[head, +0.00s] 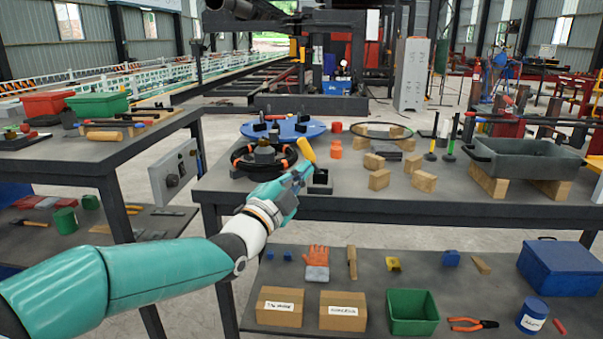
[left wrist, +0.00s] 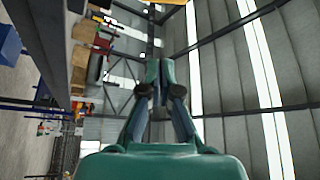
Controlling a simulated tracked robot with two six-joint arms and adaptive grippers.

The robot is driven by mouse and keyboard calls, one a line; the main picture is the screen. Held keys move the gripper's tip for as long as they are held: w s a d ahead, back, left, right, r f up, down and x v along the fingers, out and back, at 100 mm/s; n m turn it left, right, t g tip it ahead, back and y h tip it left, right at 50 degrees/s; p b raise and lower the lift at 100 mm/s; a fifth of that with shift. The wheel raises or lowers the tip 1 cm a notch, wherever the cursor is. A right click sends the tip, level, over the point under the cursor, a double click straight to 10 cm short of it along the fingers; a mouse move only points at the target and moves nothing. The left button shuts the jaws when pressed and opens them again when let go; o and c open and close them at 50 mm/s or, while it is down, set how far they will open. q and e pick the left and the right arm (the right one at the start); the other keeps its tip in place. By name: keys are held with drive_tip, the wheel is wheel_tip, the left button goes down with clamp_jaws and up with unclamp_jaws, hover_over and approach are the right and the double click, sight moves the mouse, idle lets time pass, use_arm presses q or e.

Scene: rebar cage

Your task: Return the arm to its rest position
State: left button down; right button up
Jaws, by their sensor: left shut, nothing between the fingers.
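My left arm comes in from the lower left in the head view, stretched toward the main workbench (head: 420,205). Its teal gripper (head: 306,170) is over the bench's front left part, beside a small dark open box (head: 320,182). A yellow piece (head: 308,151) shows just beyond the fingertips; I cannot tell whether it touches them. In the left wrist view the two fingers (left wrist: 160,75) meet at their tips, with nothing between them. That view looks toward the hall's wall and roof beams. My right gripper is not in view.
On the bench are a black-and-orange ring fixture (head: 263,160), a blue disc (head: 283,130), several wooden blocks (head: 379,180) and a grey tray (head: 525,158). A side table (head: 60,155) stands left. Boxes and a green bin (head: 412,312) sit on the lower shelf.

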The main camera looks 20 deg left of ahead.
use_arm(q)
wheel_tip(320, 180, down, 24)
drive_tip(key=w+r+n+g+y, duration=0.1)
drive_tip(key=w+n+g+y, duration=0.1)
drive_tip(key=g, duration=0.2)
drive_tip(key=s+f+n+g, duration=0.2)
drive_tip(key=s+f, duration=0.2)
drive_tip(key=f, duration=0.5)
drive_tip(key=s+f+n+g, duration=0.1)
drive_tip(key=s+f+g, duration=0.2)
drive_tip(key=f, duration=0.6)
drive_tip(key=s+d+f+n+g, duration=0.2)
drive_tip(key=s+f+n+g, duration=0.2)
drive_tip(key=s+f, duration=0.6)
drive_tip(key=s+d+f+n+g, duration=0.1)
drive_tip(key=s+f+n+g, duration=0.45)
drive_tip(key=s, duration=0.75)
drive_tip(key=s+d+f+n, duration=0.1)
drive_tip(key=s+f+n, duration=0.15)
drive_tip(key=s, duration=0.45)
wheel_tip(320, 180, up, 34)
drive_tip(key=n+p, duration=0.1)
drive_tip(key=p, duration=3.2)
drive_tip(key=shift+g+p, duration=0.35)
drive_tip(key=shift+g, duration=0.1)
drive_tip(key=shift+f, duration=0.1)
